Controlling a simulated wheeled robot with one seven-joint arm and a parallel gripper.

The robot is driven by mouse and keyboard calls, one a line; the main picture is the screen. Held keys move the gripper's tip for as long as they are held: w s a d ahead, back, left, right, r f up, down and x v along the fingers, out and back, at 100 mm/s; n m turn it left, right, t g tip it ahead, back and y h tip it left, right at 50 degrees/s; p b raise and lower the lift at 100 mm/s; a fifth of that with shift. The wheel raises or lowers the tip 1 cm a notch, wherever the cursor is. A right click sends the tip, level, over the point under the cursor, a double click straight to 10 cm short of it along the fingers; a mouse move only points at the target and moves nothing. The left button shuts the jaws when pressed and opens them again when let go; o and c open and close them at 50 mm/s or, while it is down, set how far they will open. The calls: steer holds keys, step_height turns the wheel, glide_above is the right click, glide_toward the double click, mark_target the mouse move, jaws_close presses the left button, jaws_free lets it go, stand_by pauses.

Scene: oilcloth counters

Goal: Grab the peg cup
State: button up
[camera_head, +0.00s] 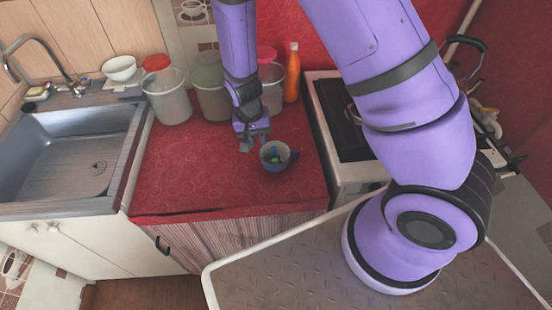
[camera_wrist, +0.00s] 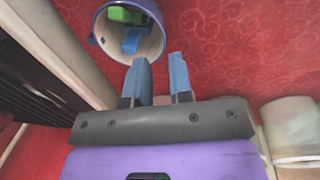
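The peg cup (camera_head: 275,167) stands upright on the red counter, a blue-grey cup with green and blue pegs inside and its handle to the right. In the wrist view the cup (camera_wrist: 151,42) is at the upper left, its mouth showing the pegs. My gripper (camera_head: 247,145) is just left of the cup in the head view, pointing down. In the wrist view my gripper (camera_wrist: 159,60) has its two blue fingers apart with nothing between them. The left fingertip overlaps the cup's near rim in the picture; whether it touches, I cannot tell.
Several tubs with lids, including a tub (camera_head: 168,103) at left, and an orange bottle (camera_head: 292,74) stand behind. A sink (camera_head: 75,150) is left, a stove (camera_head: 340,118) right. The red counter (camera_head: 190,180) is clear in front and left of the cup.

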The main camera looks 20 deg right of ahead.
mark_target(261, 154)
steer(key=shift+d+f, duration=0.25)
steer(key=shift+f, duration=1.55)
steer(key=shift+d+f, duration=0.2)
steer(key=shift+f, duration=1.55)
jaws_close()
